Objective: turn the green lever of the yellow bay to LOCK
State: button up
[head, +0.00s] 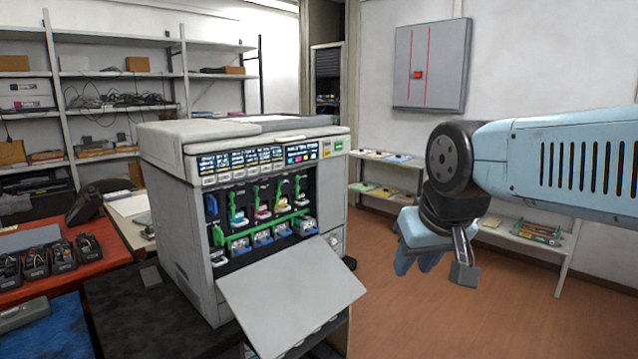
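The printer (180,195) stands with its front flap (290,295) folded down and its cartridge bays uncovered. Several bays sit side by side with coloured parts and small green levers. A yellowish bay (279,196) seems to lie right of the magenta one. Its lever is too small to tell its position or to read any LOCK mark. A green bar (250,236) runs across below the bays. My gripper (416,262) hangs in the air to the right of the printer, well apart from it, pointing down. Its fingers are small and partly overlap, so its opening is unclear.
The lowered flap juts out before the bays. A red-brown table (45,290) with dark devices (62,256) stands left. A low shelf (520,240) stands behind my arm. A grey wall panel (432,65) hangs behind. The floor right of the printer is clear.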

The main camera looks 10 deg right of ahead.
aim_at(279, 182)
jog(key=z, duration=0.5)
jog(key=i, duration=1)
jog(key=u, duration=1.5)
jog(key=k, duration=0.75)
jog(key=u, duration=0.2)
jog(key=i, duration=0.45)
jog(key=z, duration=0.05)
